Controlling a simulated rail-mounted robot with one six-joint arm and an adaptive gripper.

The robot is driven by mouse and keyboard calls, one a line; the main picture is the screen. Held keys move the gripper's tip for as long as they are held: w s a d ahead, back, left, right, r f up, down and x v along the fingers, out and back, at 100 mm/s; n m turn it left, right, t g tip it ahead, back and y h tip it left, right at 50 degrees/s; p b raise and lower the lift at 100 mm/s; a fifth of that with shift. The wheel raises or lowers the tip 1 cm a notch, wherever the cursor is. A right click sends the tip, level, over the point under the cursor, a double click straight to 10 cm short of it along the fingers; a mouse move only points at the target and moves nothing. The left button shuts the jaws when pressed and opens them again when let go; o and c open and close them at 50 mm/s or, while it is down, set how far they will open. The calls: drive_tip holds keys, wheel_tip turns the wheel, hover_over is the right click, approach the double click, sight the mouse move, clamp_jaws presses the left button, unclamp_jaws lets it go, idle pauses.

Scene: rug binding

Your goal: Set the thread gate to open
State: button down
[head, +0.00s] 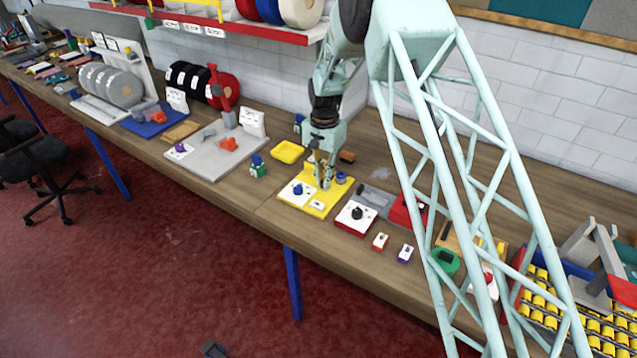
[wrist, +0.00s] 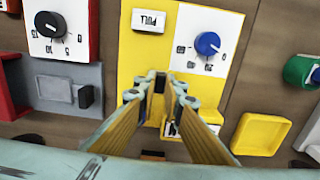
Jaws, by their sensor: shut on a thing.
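The yellow station (head: 333,200) stands on the bench under my gripper (head: 325,182). I cannot read whether the gate stands open or closed. A white label (wrist: 178,130) shows partly between the fingers.
A yellow tray (head: 288,151) and a green-and-blue item (head: 258,167) lie left of the station. A grey box with a black slider (wrist: 84,96) and a red unit with a black dial (head: 357,213) stand on its other side. The brick wall is behind.

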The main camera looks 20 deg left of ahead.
drive_tip(key=shift+w+a+r, duration=0.1)
drive_tip(key=shift+w+a, duration=0.05)
drive_tip(key=c, duration=2.7)
unclamp_jaws()
drive_tip(key=shift+a, duration=0.15)
drive_tip(key=shift+r, duration=5.95)
